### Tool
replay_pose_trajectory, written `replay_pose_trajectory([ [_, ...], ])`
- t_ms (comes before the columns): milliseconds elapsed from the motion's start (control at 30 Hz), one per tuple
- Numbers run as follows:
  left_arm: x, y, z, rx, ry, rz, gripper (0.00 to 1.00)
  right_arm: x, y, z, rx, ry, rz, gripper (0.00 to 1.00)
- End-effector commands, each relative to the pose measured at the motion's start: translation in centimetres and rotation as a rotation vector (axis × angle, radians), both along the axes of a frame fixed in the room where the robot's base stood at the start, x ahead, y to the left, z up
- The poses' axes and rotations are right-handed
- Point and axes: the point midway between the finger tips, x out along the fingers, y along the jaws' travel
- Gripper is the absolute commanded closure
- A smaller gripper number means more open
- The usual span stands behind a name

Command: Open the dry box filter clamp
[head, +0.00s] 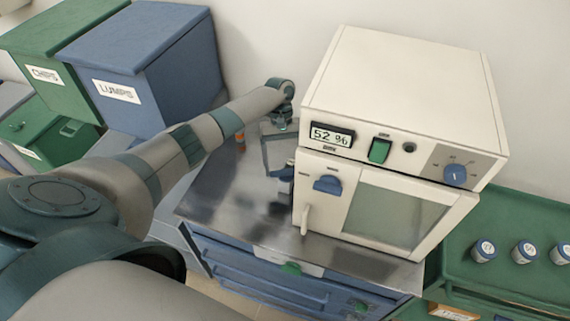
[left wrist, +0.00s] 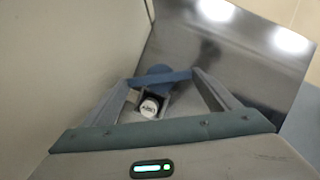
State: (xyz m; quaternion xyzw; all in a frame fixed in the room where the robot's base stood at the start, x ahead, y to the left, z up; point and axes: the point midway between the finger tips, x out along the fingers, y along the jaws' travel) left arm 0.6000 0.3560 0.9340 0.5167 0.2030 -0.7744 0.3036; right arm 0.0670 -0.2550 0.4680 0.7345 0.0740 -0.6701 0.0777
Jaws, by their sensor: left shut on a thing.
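The dry box (head: 400,90) is a cream cabinet with a "52 %" display and a windowed door. My left gripper (head: 281,160) is at its left side, low and close to the wall. In the left wrist view my left gripper (left wrist: 163,80) is shut on a blue bar, seemingly the filter clamp (left wrist: 165,76), which spans between the fingertips. In the head view the clamp is mostly hidden by the gripper and the box edge. My right gripper is not in view.
The box stands on a steel-topped bench (head: 215,185) with blue drawers. A blue bin (head: 150,75) and a green bin (head: 60,35) stand at the back left. A green tray (head: 530,225) with small lidded jars is at the right. The steel top left of the box is mostly clear.

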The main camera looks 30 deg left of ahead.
Motion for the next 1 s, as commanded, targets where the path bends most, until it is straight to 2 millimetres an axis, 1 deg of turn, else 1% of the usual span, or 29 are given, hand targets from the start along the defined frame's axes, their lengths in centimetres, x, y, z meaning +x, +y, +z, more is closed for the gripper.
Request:
replay_pose_trajectory([
  [100,0.09,-0.01,0.08,-0.001,-0.004,0.000,0.41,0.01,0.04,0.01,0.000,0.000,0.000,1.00],
  [133,0.09,-0.01,0.08,-0.001,-0.003,0.001,0.12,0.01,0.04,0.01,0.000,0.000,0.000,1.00],
  [167,0.09,-0.01,0.08,-0.001,-0.003,0.001,0.05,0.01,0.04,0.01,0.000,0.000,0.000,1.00],
  [200,0.09,-0.01,0.08,-0.001,-0.003,0.001,0.00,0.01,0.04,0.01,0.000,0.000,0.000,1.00],
  [767,0.10,-0.21,0.03,-0.003,-0.003,0.002,0.00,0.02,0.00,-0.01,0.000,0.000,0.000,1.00],
  [1000,0.01,-0.10,-0.03,-0.003,-0.003,0.049,0.00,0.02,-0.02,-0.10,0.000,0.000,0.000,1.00],
])
